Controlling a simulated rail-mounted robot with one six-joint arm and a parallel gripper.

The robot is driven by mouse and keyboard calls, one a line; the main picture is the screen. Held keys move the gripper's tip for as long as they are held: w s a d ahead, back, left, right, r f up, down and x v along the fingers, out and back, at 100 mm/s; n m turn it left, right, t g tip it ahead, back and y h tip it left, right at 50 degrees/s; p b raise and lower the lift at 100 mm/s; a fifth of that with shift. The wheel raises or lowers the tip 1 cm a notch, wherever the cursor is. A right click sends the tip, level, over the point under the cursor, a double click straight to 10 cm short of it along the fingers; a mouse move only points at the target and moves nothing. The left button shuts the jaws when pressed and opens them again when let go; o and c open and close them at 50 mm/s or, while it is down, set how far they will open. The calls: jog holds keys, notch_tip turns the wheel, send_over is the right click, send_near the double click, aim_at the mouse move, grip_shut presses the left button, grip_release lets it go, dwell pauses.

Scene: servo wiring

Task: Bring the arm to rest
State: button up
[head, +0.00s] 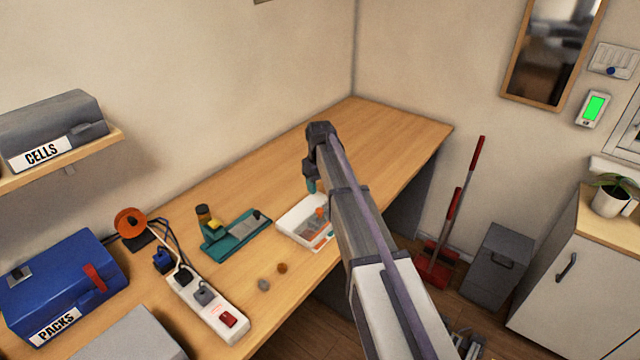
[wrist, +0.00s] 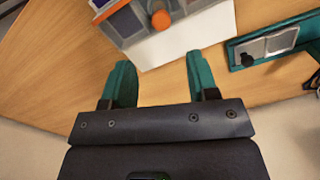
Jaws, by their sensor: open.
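My gripper (wrist: 160,88) shows in the wrist view with its two teal fingers spread apart and nothing between them. In the head view my gripper (head: 312,186) hangs over the workbench (head: 390,135), at the far end of my outstretched arm. Part of it is hidden behind my wrist. A white tray (head: 292,233) with grey and orange parts stands on the bench just below and beside my gripper. The tray also shows in the wrist view (wrist: 185,42), ahead of the fingertips and apart from them.
A teal fixture (head: 236,236) stands left of the tray; a power strip (head: 208,305) and a blue PACKS box (head: 65,285) are farther left. Two small round pieces lie near the bench's front edge. The bench's far right end is clear. A grey bin (head: 498,268) stands on the floor.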

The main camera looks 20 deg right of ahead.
jog(key=s+a+m, duration=0.2)
jog(key=s, duration=1.3)
jog(key=s+a+m, duration=0.1)
jog(key=s+a, duration=0.1)
jog(key=s, duration=1.3)
jog(key=shift+s+a+f+m+b, duration=0.3)
jog(key=shift+f+m, duration=0.05)
jog(key=shift+m, duration=0.05)
